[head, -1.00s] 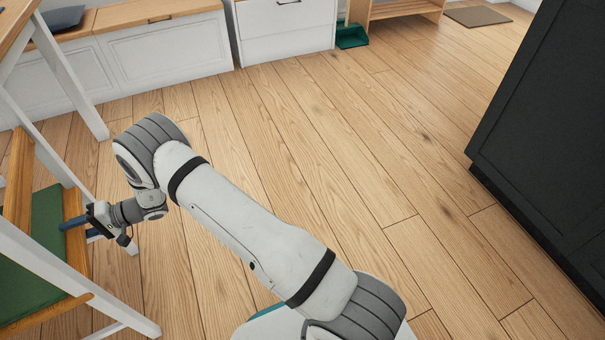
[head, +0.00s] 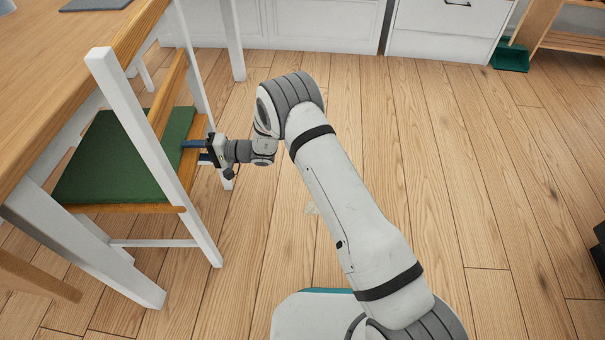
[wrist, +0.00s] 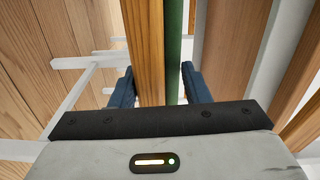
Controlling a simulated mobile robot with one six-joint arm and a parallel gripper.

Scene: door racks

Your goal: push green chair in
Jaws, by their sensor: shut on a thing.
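The green chair has a green seat pad (head: 110,165), a wooden seat frame and white posts. It stands at the left in the head view, partly under the wooden table (head: 60,55). My gripper (head: 195,150) is at the side of its seat, level with the seat edge. In the wrist view my gripper's blue fingers (wrist: 158,84) lie on either side of the chair's wooden seat rail (wrist: 149,50) and the thin green pad edge (wrist: 174,45). My gripper is shut on the seat edge. Part of the near finger is hidden behind the chair in the head view.
White table legs (head: 95,245) stand near the chair. White cabinets (head: 310,25) line the back wall.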

